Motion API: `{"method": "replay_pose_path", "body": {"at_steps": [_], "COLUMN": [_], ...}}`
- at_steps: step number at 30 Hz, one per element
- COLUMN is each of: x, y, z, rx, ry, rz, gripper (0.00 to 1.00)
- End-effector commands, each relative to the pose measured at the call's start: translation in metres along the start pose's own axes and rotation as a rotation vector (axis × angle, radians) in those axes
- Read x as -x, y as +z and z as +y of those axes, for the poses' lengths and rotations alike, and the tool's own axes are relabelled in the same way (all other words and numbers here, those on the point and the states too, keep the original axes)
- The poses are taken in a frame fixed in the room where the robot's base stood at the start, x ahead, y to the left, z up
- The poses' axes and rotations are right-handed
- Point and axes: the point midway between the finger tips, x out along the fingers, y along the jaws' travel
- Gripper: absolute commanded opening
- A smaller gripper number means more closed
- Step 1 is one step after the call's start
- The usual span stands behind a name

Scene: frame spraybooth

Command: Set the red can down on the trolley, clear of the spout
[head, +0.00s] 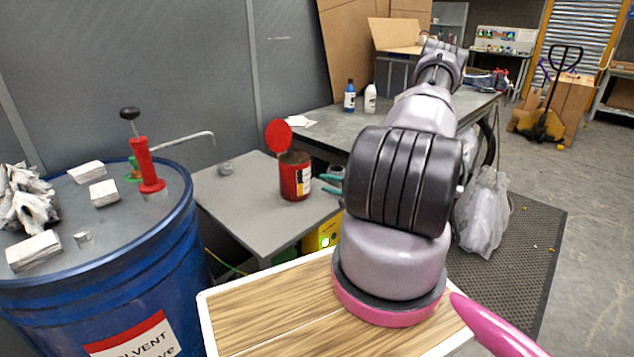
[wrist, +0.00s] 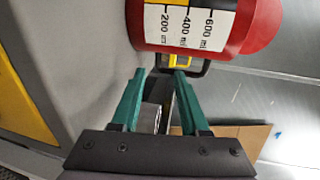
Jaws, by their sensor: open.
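The red can (head: 295,180) stands upright on the grey trolley (head: 240,200), toward its right side, with its round red lid raised. The can's marked white label shows in the wrist view (wrist: 188,28). The bent metal spout (head: 190,138) reaches from the drum pump over the trolley's back left; the can is to the right of its end, apart from it. My gripper (head: 326,184) is open just right of the can. In the wrist view its teal fingers (wrist: 160,76) point at the can, and a black handle (wrist: 195,72) is by the fingertips; contact is unclear.
A workbench with bottles (head: 370,98) is behind. The trolley's front left is clear.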

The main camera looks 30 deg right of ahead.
Motion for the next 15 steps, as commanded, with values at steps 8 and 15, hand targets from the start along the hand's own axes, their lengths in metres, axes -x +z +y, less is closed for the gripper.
{"method": "replay_pose_path", "body": {"at_steps": [8, 15], "x": [0.020, 0.010], "y": [0.000, -0.016], "z": [0.000, -0.027], "rx": [0.001, 0.121], "ry": [0.000, 0.103], "rz": [-0.001, 0.014], "gripper": [0.45, 0.45]}}
